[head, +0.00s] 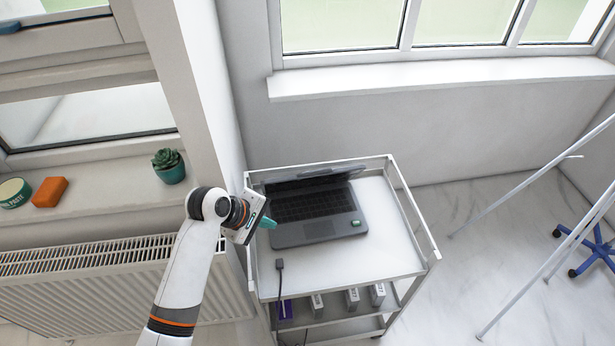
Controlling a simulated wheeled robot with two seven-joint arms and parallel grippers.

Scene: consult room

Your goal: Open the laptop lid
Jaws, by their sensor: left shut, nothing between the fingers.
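A dark grey laptop (315,207) stands on the top shelf of a white trolley (383,258). Its keyboard shows, and its lid (313,179) is raised at the back edge, seen almost edge-on. How far the lid leans cannot be told exactly. My left gripper (270,223) is at the laptop's left side, its teal fingertips shut and empty, pointing right. It overlaps the laptop's left edge in the picture; whether it touches cannot be told. My right gripper is not in view.
A black plug with cable (280,266) lies at the front left, and several boxes (352,298) stand below. A radiator (90,275) and a sill with a potted plant (169,166) are left. A wheeled stand (597,250) is right.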

